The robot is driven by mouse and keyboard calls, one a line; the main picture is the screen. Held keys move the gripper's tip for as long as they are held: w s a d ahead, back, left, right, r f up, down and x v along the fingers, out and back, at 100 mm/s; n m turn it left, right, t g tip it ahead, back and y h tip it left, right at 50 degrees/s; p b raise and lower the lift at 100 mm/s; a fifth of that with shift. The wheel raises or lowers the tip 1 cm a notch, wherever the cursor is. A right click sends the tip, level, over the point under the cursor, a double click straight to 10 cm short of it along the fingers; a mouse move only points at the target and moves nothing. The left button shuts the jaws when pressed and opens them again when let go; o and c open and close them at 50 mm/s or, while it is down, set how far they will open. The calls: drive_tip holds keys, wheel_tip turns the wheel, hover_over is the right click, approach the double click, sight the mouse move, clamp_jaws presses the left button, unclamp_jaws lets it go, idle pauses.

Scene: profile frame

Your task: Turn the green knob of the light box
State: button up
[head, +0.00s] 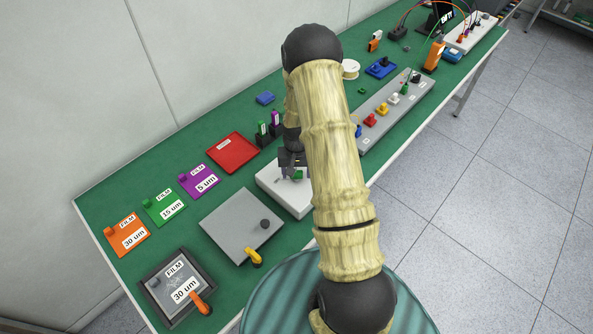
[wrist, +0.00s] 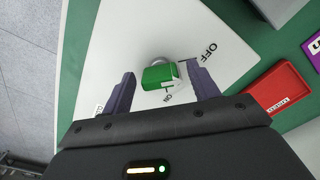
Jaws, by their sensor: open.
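The light box (head: 268,182) is a white box on the green table, partly hidden behind my arm in the head view. Its white top (wrist: 120,40) fills much of the wrist view and carries the printed words OFF and ON. The green knob (wrist: 158,77) stands on that top; in the head view only a small green part (head: 298,175) shows. My gripper (wrist: 162,88) is open, with one dark finger on each side of the knob. The right finger is close to the knob; I cannot tell whether it touches. In the head view my gripper (head: 291,168) is over the box.
A red tray (head: 233,153) lies left of the light box. A grey plate with a black knob (head: 240,225) is in front. A grey panel with coloured knobs (head: 395,110) lies behind my arm to the right. Film plates (head: 127,233) are at the far left.

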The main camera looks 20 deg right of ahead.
drive_tip(key=shift+c, duration=0.2)
drive_tip(key=c, duration=1)
drive_tip(key=shift+o, duration=0.2)
drive_tip(key=shift+m, duration=0.3)
drive_tip(key=m+b, duration=0.2)
drive_tip(key=m, duration=0.6)
drive_tip(key=shift+m, duration=0.3)
drive_tip(key=m, duration=0.4)
drive_tip(key=shift+r+m, duration=0.15)
drive_tip(key=shift+m, duration=0.15)
drive_tip(key=m+p, duration=0.1)
drive_tip(key=m, duration=0.3)
drive_tip(key=shift+w, duration=0.1)
